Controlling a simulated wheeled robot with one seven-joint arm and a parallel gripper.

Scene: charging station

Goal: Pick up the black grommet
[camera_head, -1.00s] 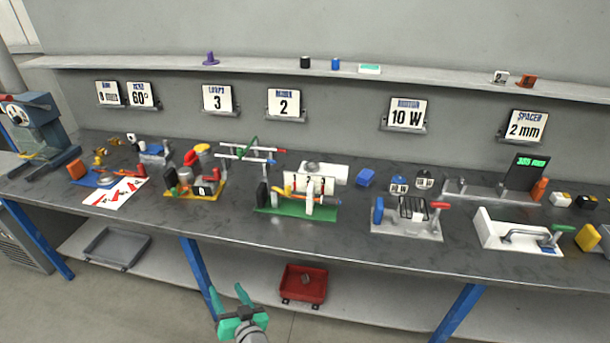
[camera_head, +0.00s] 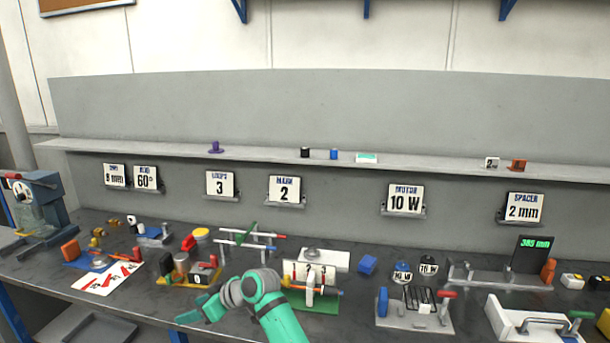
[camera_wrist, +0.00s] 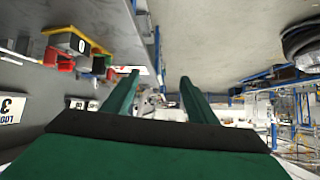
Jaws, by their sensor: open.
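A small black cylinder (camera_head: 305,152), which looks like the black grommet, stands on the long wall shelf (camera_head: 420,164) in the head view. It is just left of a blue cylinder (camera_head: 334,154). My gripper (camera_head: 184,326) is low in the head view, in front of the bench, pointing left and well below the shelf. In the wrist view my gripper (camera_wrist: 158,80) shows two green fingers apart with nothing between them. The black cylinder is not seen in the wrist view.
A purple piece (camera_head: 215,147) and a pale green-topped box (camera_head: 366,158) share the shelf. Number cards hang below it. The bench (camera_head: 215,338) is crowded with fixtures, including a yellow-based one (camera_head: 188,275) near my gripper. The space above the shelf is clear.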

